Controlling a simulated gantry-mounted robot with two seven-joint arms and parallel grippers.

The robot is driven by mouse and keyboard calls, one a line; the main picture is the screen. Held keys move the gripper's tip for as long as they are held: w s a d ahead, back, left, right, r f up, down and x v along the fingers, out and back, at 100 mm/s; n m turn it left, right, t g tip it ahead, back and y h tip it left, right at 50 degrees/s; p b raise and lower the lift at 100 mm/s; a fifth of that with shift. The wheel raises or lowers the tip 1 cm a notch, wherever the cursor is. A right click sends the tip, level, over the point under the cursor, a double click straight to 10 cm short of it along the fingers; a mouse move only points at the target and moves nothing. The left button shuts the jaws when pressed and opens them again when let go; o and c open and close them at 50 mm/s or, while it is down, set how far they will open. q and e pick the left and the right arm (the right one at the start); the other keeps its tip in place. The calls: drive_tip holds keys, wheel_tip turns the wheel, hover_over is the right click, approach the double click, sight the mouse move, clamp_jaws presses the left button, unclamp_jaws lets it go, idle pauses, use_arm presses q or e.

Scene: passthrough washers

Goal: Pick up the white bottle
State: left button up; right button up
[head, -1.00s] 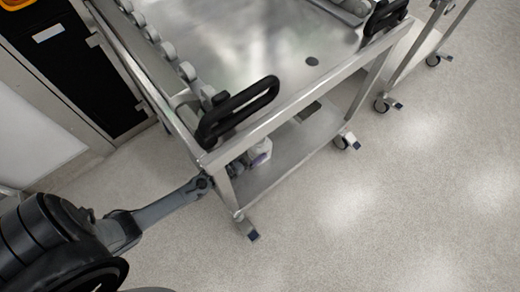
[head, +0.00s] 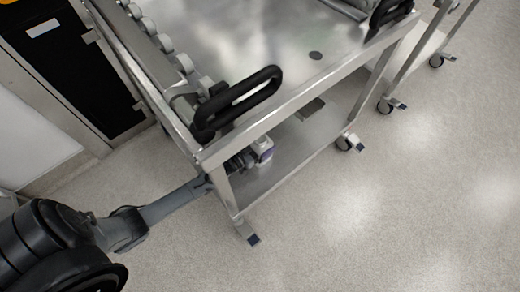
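The white bottle (head: 263,147), with a purple patch on it, stands on the lower shelf (head: 290,162) of a steel cart, partly hidden under the cart's top frame. My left arm reaches in from the left, past the cart's front leg. My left gripper (head: 248,158) is dark and sits right beside the bottle, at its left side. The fingers are small and partly hidden, so I cannot tell whether they are open or closed on the bottle. My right gripper is not in view.
The cart's front leg (head: 226,190) and top rail (head: 300,100) stand close around my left arm. A black handle (head: 238,102) rises at the cart's corner. A second cart (head: 425,50) stands at the right. The floor (head: 380,220) in front is clear.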

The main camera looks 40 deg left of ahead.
use_arm(q)
drive_tip(key=shift+w, duration=0.1)
drive_tip(key=shift+c, duration=0.9)
drive_tip(key=shift+r+p, duration=0.6)
drive_tip(key=shift+r, duration=0.2)
wheel_tip(320, 180, up, 16)
drive_tip(key=p, duration=1)
drive_tip(key=shift+r, duration=0.2)
